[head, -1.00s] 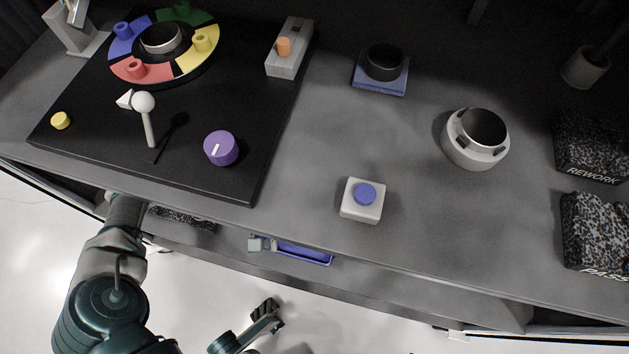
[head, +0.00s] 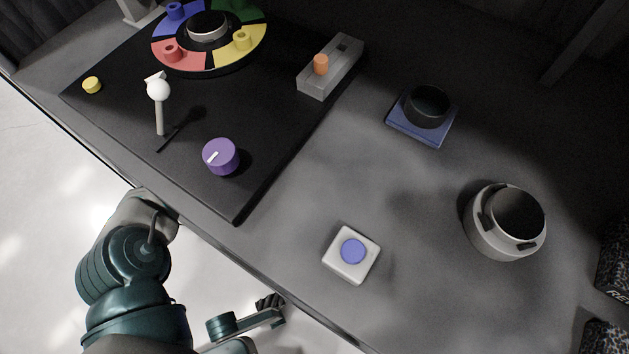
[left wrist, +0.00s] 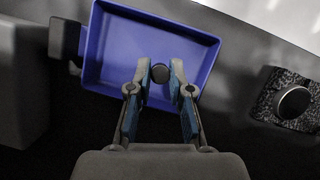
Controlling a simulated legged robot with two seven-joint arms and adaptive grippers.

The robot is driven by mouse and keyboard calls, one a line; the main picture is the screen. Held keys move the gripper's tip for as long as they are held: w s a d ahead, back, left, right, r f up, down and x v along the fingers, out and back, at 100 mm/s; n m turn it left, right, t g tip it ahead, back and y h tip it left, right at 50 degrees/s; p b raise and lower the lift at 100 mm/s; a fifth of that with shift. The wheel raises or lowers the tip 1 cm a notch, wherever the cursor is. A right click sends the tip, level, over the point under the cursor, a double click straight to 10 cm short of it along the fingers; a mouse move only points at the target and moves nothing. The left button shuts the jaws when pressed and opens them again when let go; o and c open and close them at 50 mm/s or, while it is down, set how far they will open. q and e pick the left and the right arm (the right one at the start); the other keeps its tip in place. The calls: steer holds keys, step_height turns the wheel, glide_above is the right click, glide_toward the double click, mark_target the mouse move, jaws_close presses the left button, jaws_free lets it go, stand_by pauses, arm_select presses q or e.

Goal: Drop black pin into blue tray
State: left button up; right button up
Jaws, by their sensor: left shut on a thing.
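In the left wrist view my left gripper (left wrist: 160,74) is shut on the black pin (left wrist: 159,73), which shows as a small dark round end between the fingertips. The pin and fingertips appear over the inside of the blue tray (left wrist: 118,48); their height above its floor is hard to tell. In the head view my left arm reaches under the table's front edge, so the gripper, pin and tray are hidden there.
A speckled block with a dark round top (left wrist: 293,102) lies right of the tray. The table (head: 300,205) carries a white button box (head: 350,256), a purple knob (head: 221,157), a blue-based holder (head: 422,116) and a white ringed cylinder (head: 505,222).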

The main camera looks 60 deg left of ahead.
arm_select(q)
steer(key=shift+a+f+b, duration=0.15)
steer(key=shift+f+b, duration=0.4)
steer(key=shift+f, duration=0.95)
steer(key=o, duration=0.9)
steer(key=w+a+r, duration=0.1)
steer(key=w+a, duration=0.2)
steer(key=w+a+r, duration=0.2)
steer(key=w+a, duration=0.1)
steer(key=w+a+r, duration=0.1)
steer(key=w+a, duration=0.2)
steer(key=a, duration=0.1)
steer(key=shift+w+r, duration=0.25)
steer(key=shift+w, duration=0.05)
